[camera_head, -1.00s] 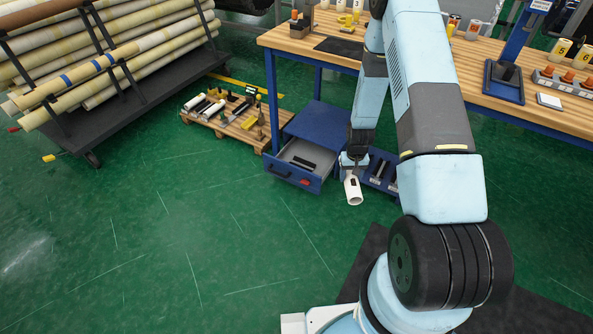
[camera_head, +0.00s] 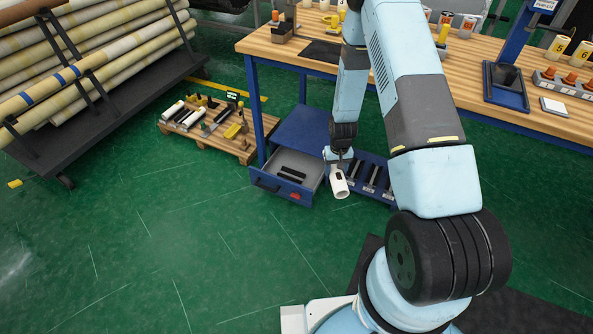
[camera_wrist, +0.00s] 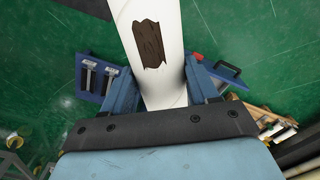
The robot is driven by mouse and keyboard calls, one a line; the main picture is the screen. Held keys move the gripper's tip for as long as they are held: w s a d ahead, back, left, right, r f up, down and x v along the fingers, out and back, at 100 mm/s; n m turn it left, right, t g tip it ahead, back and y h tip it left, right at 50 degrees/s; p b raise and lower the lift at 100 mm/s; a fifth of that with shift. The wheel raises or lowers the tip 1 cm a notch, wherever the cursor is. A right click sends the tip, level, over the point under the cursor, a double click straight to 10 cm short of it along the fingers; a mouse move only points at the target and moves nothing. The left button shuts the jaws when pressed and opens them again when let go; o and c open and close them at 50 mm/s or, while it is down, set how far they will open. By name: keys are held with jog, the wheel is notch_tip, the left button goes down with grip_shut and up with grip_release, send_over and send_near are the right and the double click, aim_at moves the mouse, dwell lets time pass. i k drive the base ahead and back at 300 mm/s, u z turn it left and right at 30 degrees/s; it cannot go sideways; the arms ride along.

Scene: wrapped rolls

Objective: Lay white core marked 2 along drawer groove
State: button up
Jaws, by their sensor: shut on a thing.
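A white core (camera_head: 339,182) is held in my gripper (camera_head: 337,160), to the right of the open drawer in the head view. In the wrist view my gripper (camera_wrist: 165,92) is shut on the white core (camera_wrist: 160,85), a plain tube with a ragged brown patch. I cannot make out a number on it. The open drawer (camera_head: 281,180) is grey inside with a blue front, under the bench. Dark strips lie on its floor; the groove itself is too small to tell. The drawer front also shows in the wrist view (camera_wrist: 232,80).
A blue rack with dark slots (camera_head: 372,180) stands right of the drawer. A wooden pallet (camera_head: 212,138) with rolls and tools lies to the left. The wooden workbench (camera_head: 315,62) stands above. A rack of long rolls (camera_head: 90,110) is at the far left. The green floor in front is clear.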

aim_at(291, 175)
jog(key=u, duration=0.05)
jog(key=i, duration=1.5)
jog(key=u, duration=0.05)
